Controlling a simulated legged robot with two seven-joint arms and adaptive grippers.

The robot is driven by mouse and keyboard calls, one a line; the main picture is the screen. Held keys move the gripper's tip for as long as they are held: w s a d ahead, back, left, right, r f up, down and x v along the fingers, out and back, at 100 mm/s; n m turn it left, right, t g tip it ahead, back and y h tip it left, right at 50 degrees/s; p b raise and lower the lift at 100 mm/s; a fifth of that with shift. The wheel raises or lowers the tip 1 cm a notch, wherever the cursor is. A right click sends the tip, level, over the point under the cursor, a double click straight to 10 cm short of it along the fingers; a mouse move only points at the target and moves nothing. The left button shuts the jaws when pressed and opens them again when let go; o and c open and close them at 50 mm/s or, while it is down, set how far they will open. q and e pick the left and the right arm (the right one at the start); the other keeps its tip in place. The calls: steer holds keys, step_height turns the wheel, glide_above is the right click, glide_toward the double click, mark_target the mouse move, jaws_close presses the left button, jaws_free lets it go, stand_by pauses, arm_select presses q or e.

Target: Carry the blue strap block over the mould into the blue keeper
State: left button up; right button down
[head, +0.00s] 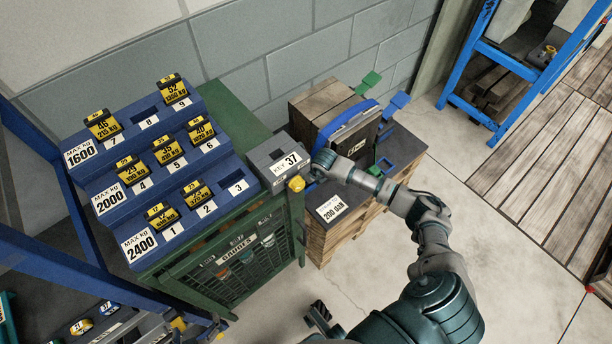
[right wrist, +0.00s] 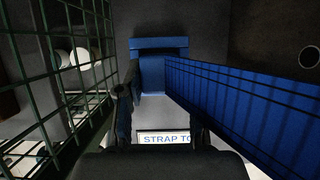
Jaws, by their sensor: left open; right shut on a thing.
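My right gripper (right wrist: 160,118) is shut on the blue strap block (right wrist: 165,138), which carries a white label reading "STRAP TO", partly cut off. In the head view my right wrist hides most of that gripper at the mould's left front. The dark mould (head: 362,145) stands upright against a wooden stack, with a blue strap (head: 352,120) across its top. My left gripper (head: 320,316) is open and empty, low over the floor.
A green caged cabinet (head: 235,262) with a stepped blue rack of yellow weight tags (head: 168,150) stands left. A grey key box (head: 278,163) sits near my right wrist. A green bracket (head: 368,83) stands behind the mould. Clear floor lies right of the pallet.

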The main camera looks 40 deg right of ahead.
steer(key=shift+f, duration=0.6)
steer(key=shift+s+f+b, duration=0.1)
steer(key=shift+f+b, duration=0.15)
steer(key=shift+b, duration=0.2)
arm_select(q)
steer(key=shift+w+d+r+t+h, duration=0.15)
steer(key=shift+w+d+r+t, duration=0.05)
steer(key=shift+w+r+t, duration=0.35)
steer(key=shift+w+d+r+t+h, duration=0.15)
steer(key=shift+w+r+t, duration=0.25)
steer(key=shift+r+t, duration=0.1)
arm_select(e)
steer(key=shift+s+f, duration=0.1)
steer(key=shift+f, duration=0.05)
steer(key=shift+a, duration=0.1)
steer(key=shift+s+f, duration=0.15)
steer(key=shift+f, duration=0.1)
steer(key=c, duration=0.9)
jaws_free()
steer(key=shift+o, duration=1.2)
arm_select(q)
steer(key=shift+w+f, duration=0.1)
steer(key=shift+w, duration=0.1)
arm_select(e)
steer(key=shift+f, duration=0.15)
steer(key=shift+r, duration=0.2)
